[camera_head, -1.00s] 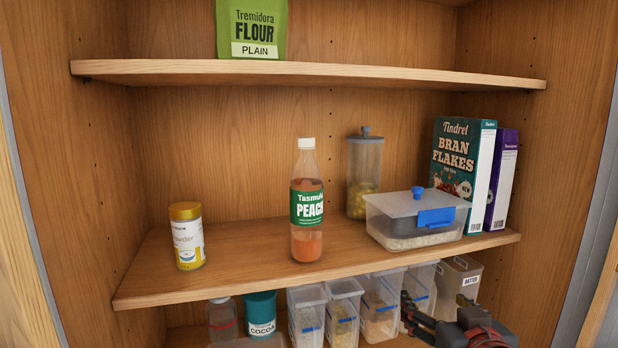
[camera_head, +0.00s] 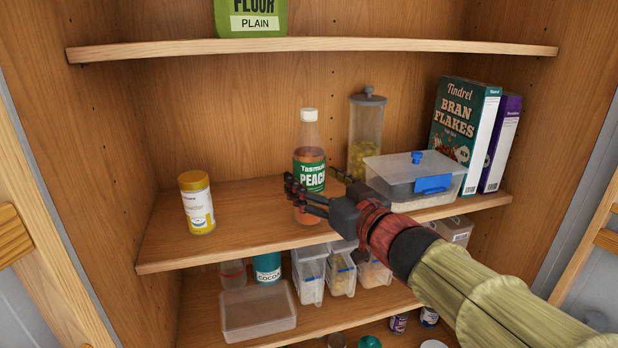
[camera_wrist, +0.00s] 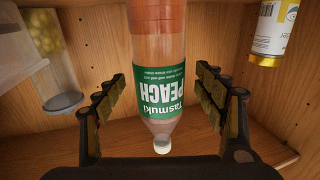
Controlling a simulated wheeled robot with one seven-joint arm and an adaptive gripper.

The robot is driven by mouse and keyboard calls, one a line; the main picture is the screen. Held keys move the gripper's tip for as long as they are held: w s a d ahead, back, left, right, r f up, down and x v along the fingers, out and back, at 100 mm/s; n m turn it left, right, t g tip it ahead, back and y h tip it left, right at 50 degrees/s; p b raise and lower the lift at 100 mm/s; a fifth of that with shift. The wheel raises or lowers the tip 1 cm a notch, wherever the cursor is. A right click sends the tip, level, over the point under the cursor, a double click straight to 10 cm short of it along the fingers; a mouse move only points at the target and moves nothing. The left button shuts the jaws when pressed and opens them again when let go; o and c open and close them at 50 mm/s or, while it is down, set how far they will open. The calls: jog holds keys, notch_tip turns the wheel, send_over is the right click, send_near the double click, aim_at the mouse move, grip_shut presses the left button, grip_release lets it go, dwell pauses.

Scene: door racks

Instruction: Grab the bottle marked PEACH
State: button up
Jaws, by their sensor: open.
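The bottle marked PEACH (camera_head: 310,165) stands upright on the middle shelf, with a green label, a white cap and orange-pink contents. My gripper (camera_head: 318,192) is at the bottle's front right, its fingers open and partly covering the bottle's lower half. In the wrist view the bottle (camera_wrist: 158,90) appears upside down, between the two open fingers of my gripper (camera_wrist: 160,100), with gaps visible on both sides. The bottle's base is cut off by the wrist view's top edge.
A yellow-lidded tin (camera_head: 197,203) stands left on the same shelf (camera_head: 262,215). A tall clear jar (camera_head: 366,135), a clear box with a blue latch (camera_head: 413,182) and cereal boxes (camera_head: 466,125) stand to the right. The upper shelf (camera_head: 310,46) is above the bottle.

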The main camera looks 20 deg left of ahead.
jog(key=x, duration=0.2)
jog(key=shift+w+a, duration=0.25)
jog(key=shift+s+d, duration=0.1)
jog(key=c, duration=0.3)
jog(key=c, duration=1.5)
